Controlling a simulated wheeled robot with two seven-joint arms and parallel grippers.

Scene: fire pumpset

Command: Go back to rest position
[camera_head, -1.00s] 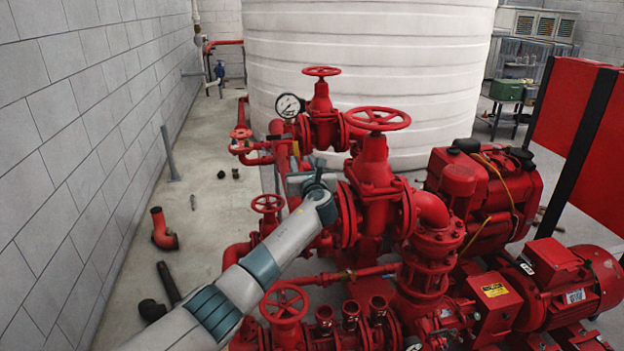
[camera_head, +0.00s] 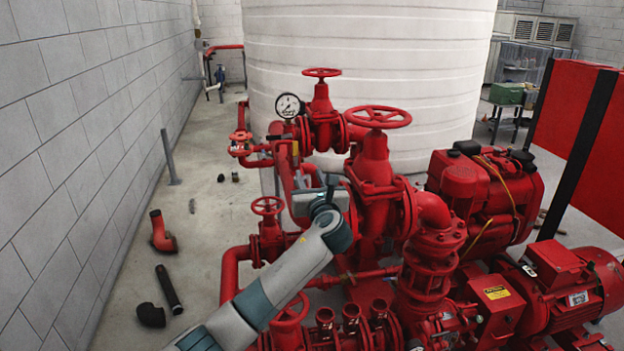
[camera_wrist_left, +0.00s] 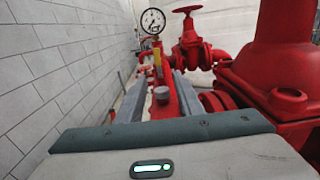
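My left arm comes in from the bottom of the head view, and my left gripper (camera_head: 318,200) is in front of the red pump piping, beside the large red gate valve (camera_head: 372,170). In the left wrist view the two grey fingers of the left gripper (camera_wrist_left: 160,92) stand apart with nothing held between them. Red piping with a yellow part (camera_wrist_left: 158,64) shows beyond the gap. The fingertips are mostly hidden in the head view. My right gripper is in neither view.
A pressure gauge (camera_head: 289,105) and a smaller red valve (camera_head: 321,118) stand beyond the gripper. A motor (camera_head: 560,285) is at right. A white tank (camera_head: 365,60) is behind. Loose pipe pieces (camera_head: 168,288) lie on the open floor by the left wall.

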